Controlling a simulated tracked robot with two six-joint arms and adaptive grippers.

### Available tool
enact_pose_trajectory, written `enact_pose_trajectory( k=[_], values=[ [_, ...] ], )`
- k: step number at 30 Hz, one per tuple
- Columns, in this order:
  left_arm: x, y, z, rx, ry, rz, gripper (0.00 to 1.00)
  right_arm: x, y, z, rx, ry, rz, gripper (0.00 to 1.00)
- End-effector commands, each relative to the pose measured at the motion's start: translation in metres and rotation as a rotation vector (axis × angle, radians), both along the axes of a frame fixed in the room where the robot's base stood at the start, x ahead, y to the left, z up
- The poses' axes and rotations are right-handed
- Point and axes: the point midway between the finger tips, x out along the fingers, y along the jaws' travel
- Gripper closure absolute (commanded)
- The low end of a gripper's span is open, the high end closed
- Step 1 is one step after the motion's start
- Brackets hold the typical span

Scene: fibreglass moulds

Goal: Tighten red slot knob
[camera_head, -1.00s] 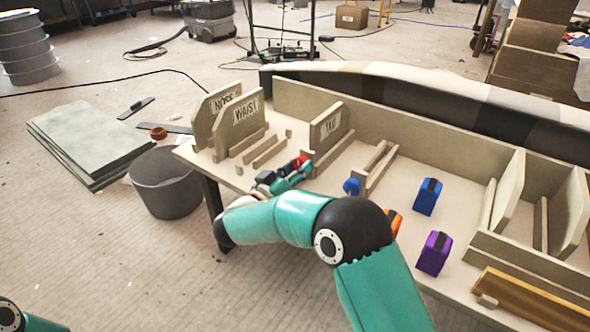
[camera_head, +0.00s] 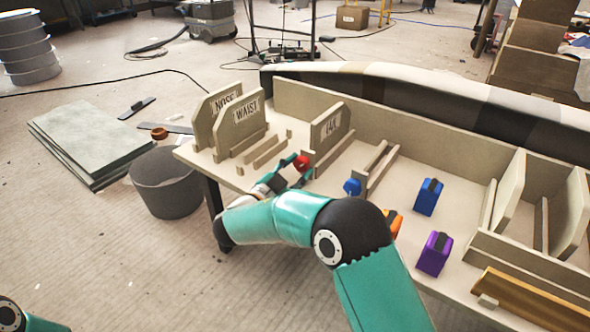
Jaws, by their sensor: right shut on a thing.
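The red slot knob (camera_head: 302,163) sits on the front side of the slot beside the TAIL board (camera_head: 328,124), on the workbench. My right gripper (camera_head: 298,171) is shut on the red knob, with its teal fingers around it. My right arm comes up from the bottom and hides part of the bench. A blue slot knob (camera_head: 352,187) sits at the empty slot to the right. Only a piece of my left arm shows in the lower left corner; its gripper is out of view.
The NOSE and WAIST boards (camera_head: 240,122) stand at the bench's left end. Blue (camera_head: 428,197), purple (camera_head: 434,254) and orange (camera_head: 393,223) blocks stand on the bench. A grey bin (camera_head: 166,186) is on the floor at the left.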

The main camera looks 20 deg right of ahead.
Motion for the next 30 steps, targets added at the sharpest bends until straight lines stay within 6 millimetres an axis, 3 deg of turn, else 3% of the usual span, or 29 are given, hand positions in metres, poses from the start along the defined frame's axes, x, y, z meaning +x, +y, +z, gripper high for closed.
enact_pose_trajectory(
  k=[1,24,25,29,30],
  values=[
    [0.0,0.0,-0.0006,0.0,0.0,0.0,0.55,-0.0012,0.0017,-0.0086,0.021,-0.002,0.002,0.93],
    [0.0,0.0,-0.0006,0.0,0.0,0.0,0.55,-0.0007,0.003,-0.0083,0.094,-0.093,0.004,0.93],
    [0.0,0.0,-0.0006,0.0,0.0,0.0,0.55,-0.0007,0.003,-0.0083,0.094,-0.093,0.004,0.54],
    [0.0,0.0,-0.0006,0.0,0.0,0.0,0.55,-0.0005,0.0029,-0.007,0.093,-0.096,0.004,0.33],
    [0.0,0.0,-0.0006,0.0,0.0,0.0,0.55,-0.0005,0.0026,-0.0062,0.092,-0.098,0.004,0.32]
  ],
)
